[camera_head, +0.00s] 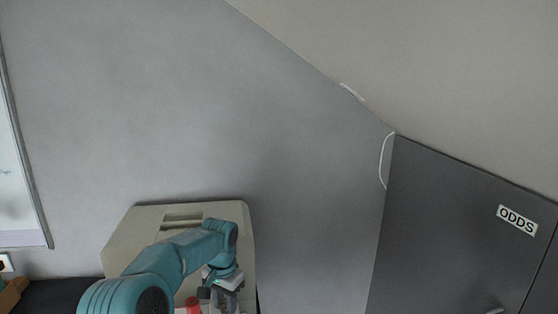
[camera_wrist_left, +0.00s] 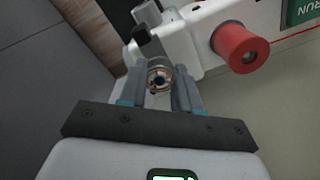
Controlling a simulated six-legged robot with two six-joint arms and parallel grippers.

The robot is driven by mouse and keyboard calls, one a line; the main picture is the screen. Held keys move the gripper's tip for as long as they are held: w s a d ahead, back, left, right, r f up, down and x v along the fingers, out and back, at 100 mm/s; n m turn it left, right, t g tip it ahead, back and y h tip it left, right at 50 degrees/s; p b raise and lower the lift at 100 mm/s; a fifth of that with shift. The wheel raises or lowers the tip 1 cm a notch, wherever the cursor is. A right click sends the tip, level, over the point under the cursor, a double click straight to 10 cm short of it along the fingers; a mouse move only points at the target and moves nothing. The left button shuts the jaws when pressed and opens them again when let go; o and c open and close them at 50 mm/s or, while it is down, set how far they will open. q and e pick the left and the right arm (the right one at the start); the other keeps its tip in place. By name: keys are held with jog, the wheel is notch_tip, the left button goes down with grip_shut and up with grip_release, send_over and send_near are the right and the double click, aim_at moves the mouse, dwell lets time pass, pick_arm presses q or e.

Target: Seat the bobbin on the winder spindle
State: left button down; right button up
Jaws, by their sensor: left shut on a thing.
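My left gripper (camera_head: 228,300) is low in the head view, in front of a beige machine body (camera_head: 135,235). In the left wrist view my left gripper (camera_wrist_left: 160,92) is shut on the bobbin (camera_wrist_left: 159,78), a small round piece with a coppery ring and a dark centre hole. The pale winder housing (camera_wrist_left: 195,35) is just beyond the bobbin, with a red knob (camera_wrist_left: 240,48) to the right. A small metallic round part (camera_wrist_left: 147,14) shows past the bobbin; I cannot tell whether it is the spindle. The bobbin appears apart from it. My right gripper is not in view.
A green panel marked RUN (camera_wrist_left: 303,10) is at the winder's right. In the head view, a red part (camera_head: 193,303) is beside my left gripper. A dark grey cabinet labelled ODDS (camera_head: 450,235) stands right, under the sloping ceiling. A whiteboard (camera_head: 18,170) is at far left.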

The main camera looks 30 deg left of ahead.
aim_at(221, 303)
pick_arm(q)
jog(key=c, duration=0.7)
grip_release()
jog(key=shift+s+a+r+p, duration=0.1)
jog(key=shift+a+r+p, duration=0.05)
jog(key=shift+r, duration=1.85)
jog(key=shift+s+a+r+p, duration=0.1)
jog(key=shift+a+r+p, duration=0.1)
jog(key=shift+r, duration=1.75)
jog(key=shift+a+r+p, duration=0.1)
jog(key=shift+a+r, duration=0.05)
jog(key=shift+r, duration=1.85)
